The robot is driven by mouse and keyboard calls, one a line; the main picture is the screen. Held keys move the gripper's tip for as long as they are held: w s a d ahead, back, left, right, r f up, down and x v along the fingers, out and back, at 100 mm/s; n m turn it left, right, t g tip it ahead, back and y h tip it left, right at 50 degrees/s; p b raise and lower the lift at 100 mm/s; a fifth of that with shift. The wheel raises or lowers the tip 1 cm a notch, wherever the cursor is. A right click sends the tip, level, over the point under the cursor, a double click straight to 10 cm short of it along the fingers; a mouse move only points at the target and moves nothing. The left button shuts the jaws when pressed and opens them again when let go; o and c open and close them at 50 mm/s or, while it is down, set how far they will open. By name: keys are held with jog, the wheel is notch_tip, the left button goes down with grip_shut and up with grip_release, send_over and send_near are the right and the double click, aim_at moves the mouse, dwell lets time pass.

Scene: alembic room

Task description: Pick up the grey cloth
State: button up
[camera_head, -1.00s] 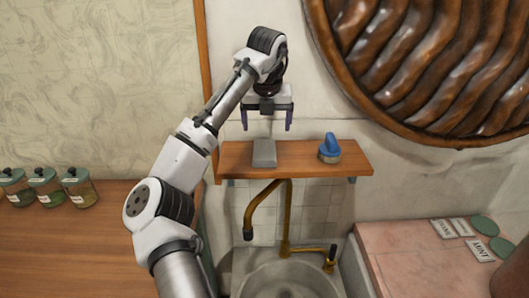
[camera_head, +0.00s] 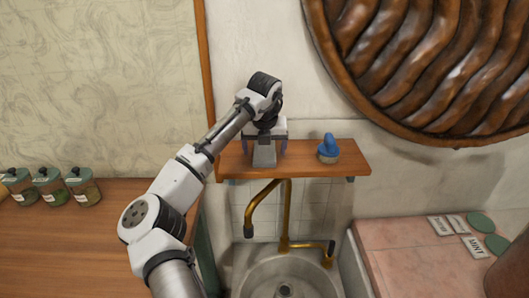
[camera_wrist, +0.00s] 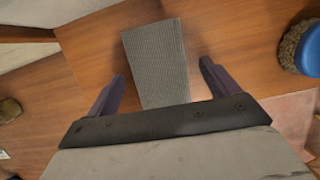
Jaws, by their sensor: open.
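The grey cloth (camera_head: 264,154) is a folded, flat-sided grey piece on the wooden shelf (camera_head: 308,163) above the sink. In the wrist view the cloth (camera_wrist: 156,62) shows a fine woven texture and lies ahead of and between my two purple fingers. My gripper (camera_head: 265,147) is directly above the cloth at the shelf, pointing down. In the wrist view my gripper (camera_wrist: 160,88) is open, with a finger on each side of the cloth and a gap on both sides. The cloth's near end is hidden behind the gripper body.
A blue-handled brush (camera_head: 328,149) stands on the shelf just right of the cloth; it also shows in the wrist view (camera_wrist: 305,48). The brass tap (camera_head: 286,215) and sink (camera_head: 286,275) are below. Jars (camera_head: 48,187) stand on the left counter.

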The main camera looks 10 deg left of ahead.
jog(key=c, duration=1.1)
jog(key=shift+o, duration=0.2)
jog(key=shift+r, duration=0.1)
